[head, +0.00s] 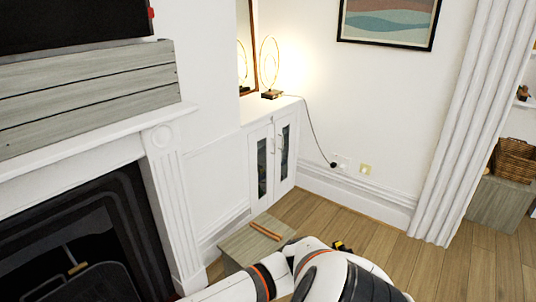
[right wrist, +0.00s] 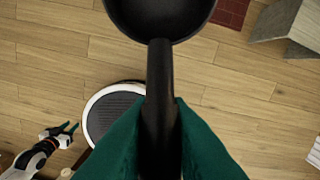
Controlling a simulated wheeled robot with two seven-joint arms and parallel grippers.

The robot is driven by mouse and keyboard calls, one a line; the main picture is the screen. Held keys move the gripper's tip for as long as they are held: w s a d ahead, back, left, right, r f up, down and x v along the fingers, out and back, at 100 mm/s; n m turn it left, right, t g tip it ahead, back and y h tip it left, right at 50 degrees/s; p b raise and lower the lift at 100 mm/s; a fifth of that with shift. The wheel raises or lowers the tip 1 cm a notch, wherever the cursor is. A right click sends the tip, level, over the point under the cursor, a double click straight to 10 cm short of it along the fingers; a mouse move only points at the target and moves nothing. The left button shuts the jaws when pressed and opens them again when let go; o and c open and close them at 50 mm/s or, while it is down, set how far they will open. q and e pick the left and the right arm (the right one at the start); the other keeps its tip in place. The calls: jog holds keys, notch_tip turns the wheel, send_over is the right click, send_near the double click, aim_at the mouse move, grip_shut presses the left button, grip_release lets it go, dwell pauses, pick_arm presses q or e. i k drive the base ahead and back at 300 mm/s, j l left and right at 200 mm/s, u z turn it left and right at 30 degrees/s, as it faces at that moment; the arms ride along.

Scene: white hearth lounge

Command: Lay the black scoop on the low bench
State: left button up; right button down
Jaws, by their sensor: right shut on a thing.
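The black scoop (right wrist: 158,85) is in my right gripper (right wrist: 160,125), whose green fingers are shut on its handle in the right wrist view. Its round bowl points to the top of that view and is cut off by the edge. A low grey wooden bench (head: 232,243) stands on the floor by the white wall in the head view, partly behind my arm. The scoop and right gripper do not show in the head view.
An orange-brown stick (head: 265,231) lies on the bench. A white cabinet (head: 272,160) stands behind it, and a fireplace (head: 80,230) is at left. A wicker basket (head: 514,160) sits on a grey box (head: 497,205) at right. Wooden floor (head: 400,255) between is clear.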

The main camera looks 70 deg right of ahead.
aim_at(260, 240)
jog(key=l, duration=0.4)
jog(key=i+l+z, duration=0.1)
jog(key=l, duration=0.3)
jog(key=i+l, duration=0.1)
jog(key=l, duration=0.35)
jog(key=i+l+z, duration=0.15)
jog(key=l, duration=0.65)
jog(key=i+l+z, duration=0.1)
jog(key=l, duration=0.3)
jog(key=i+l, duration=0.15)
jog(key=l, duration=0.25)
jog(key=z, duration=0.05)
